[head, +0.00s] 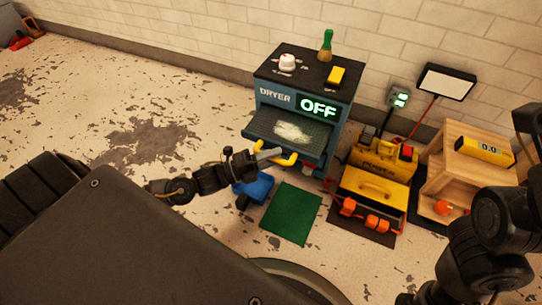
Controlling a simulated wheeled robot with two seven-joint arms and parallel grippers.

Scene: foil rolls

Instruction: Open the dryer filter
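The dryer (314,132) is a blue-grey box with a dark top and a green "OFF" sign. Its filter (311,133) is a dark mesh panel that stands out from the front below the sign, tilted, with a whitish patch of lint (292,131) on it. A yellow handle (289,160) is at the filter's front edge. My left gripper (269,154) is at this handle, its grey fingers overlapping the handle's middle. Whether the fingers are closed around it is too small to tell. My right arm shows at the lower right, but its fingers do not show.
A green mat (291,214) lies in front. A yellow toolbox (372,194) and a wooden stand (457,155) are to the right.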

